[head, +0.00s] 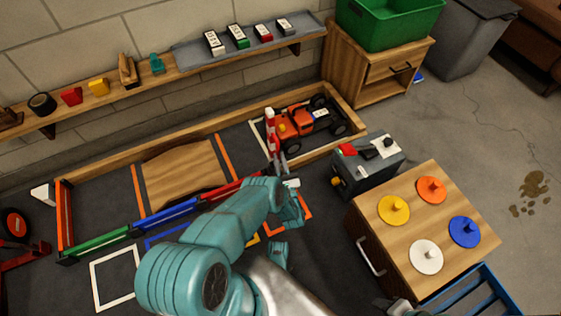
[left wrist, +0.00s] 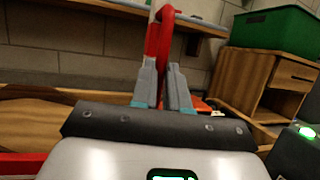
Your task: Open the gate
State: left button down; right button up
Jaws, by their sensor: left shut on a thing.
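The gate is a red and white striped bar (head: 271,130) that stands nearly upright at the front of the track, before the orange racecar (head: 300,120). My left gripper (head: 279,166) is at the bar's lower part, and the arm partly covers it in the head view. What seems to be my right gripper (head: 398,307) shows only as a small piece at the bottom edge.
Low red, blue and green rails (head: 165,217) run left of the gripper. A wooden ramp (head: 182,178) lies on the track. Open floor is at far right.

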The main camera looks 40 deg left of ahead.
pick_arm(q)
jog(key=shift+w+r, duration=0.1)
jog(key=c, duration=1.1)
grip_release()
